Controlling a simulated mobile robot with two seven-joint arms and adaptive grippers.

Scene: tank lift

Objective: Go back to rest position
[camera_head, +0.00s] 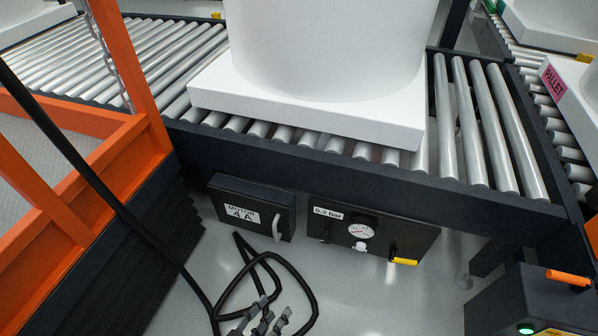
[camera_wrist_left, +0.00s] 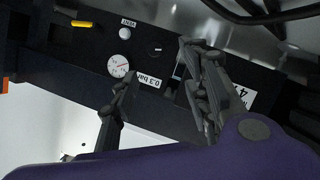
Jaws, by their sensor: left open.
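My left gripper (camera_head: 268,312) shows at the bottom of the head view, its grey fingers apart and nothing between them. In the left wrist view the open fingers (camera_wrist_left: 158,60) are in front of the dark panels below the conveyor, with a gap to the panels that I cannot judge. The 0.3 bar panel (camera_head: 385,238) has a round gauge, a white knob and a yellow handle; its gauge also shows in the left wrist view (camera_wrist_left: 119,66). The "MOTOR 4 A" box (camera_head: 232,188) has a grey handle. My right gripper is not in view.
A white tank on a white base (camera_head: 300,108) stands on the roller conveyor (camera_head: 478,120). An orange frame (camera_head: 125,70) with dark bellows is at the left. A dark box with an orange handle (camera_head: 568,278) is at lower right. Black cables loop near the gripper.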

